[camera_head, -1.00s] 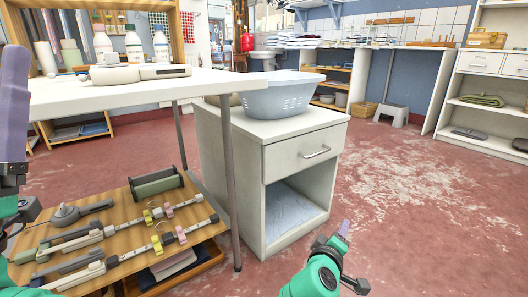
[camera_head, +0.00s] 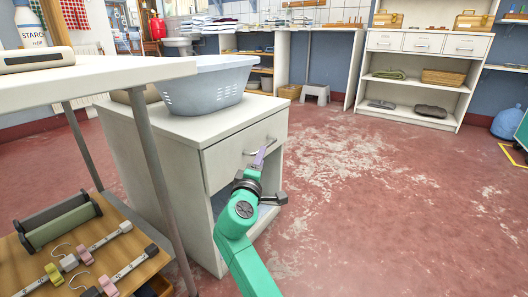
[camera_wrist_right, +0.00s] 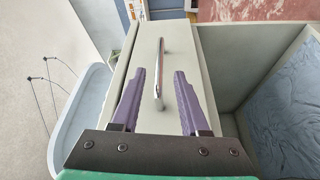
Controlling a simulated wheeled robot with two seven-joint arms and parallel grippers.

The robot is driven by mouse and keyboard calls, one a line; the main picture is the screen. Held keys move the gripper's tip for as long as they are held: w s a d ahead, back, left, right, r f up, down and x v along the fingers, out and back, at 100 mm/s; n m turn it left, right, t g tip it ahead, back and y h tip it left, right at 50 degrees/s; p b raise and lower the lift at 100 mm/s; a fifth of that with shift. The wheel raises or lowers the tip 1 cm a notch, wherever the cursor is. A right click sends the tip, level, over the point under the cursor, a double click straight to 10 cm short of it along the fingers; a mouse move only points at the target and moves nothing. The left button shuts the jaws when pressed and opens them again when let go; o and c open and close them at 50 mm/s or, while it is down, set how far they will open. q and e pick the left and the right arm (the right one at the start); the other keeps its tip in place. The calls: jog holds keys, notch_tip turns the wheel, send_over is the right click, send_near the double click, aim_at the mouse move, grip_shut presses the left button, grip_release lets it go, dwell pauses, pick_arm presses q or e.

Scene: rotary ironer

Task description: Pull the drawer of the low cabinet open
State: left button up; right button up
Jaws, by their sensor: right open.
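The low cabinet (camera_head: 150,150) is pale grey-white, with one drawer (camera_head: 225,160) above an open compartment. The drawer front looks flush with the cabinet. Its metal bar handle (camera_head: 273,141) is partly hidden behind my right gripper (camera_head: 260,157) in the head view. In the right wrist view, the handle (camera_wrist_right: 159,70) shows between the two purple fingers of my right gripper (camera_wrist_right: 160,80). The fingers are open, one on each side of the handle, with a gap to it on both sides. My left gripper is not in view.
A blue-grey basket (camera_head: 205,85) stands on the cabinet top. A white table (camera_head: 100,85) with a grey leg (camera_head: 155,170) and a wooden lower shelf (camera_head: 150,268) stands close on the left. The red floor (camera_head: 390,190) to the right is clear.

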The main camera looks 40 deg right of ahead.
jog(key=b+x, duration=0.2)
jog(key=x, duration=0.5)
jog(key=shift+f, duration=0.1)
jog(key=shift+d, duration=0.15)
grip_shut()
dwell(0.9)
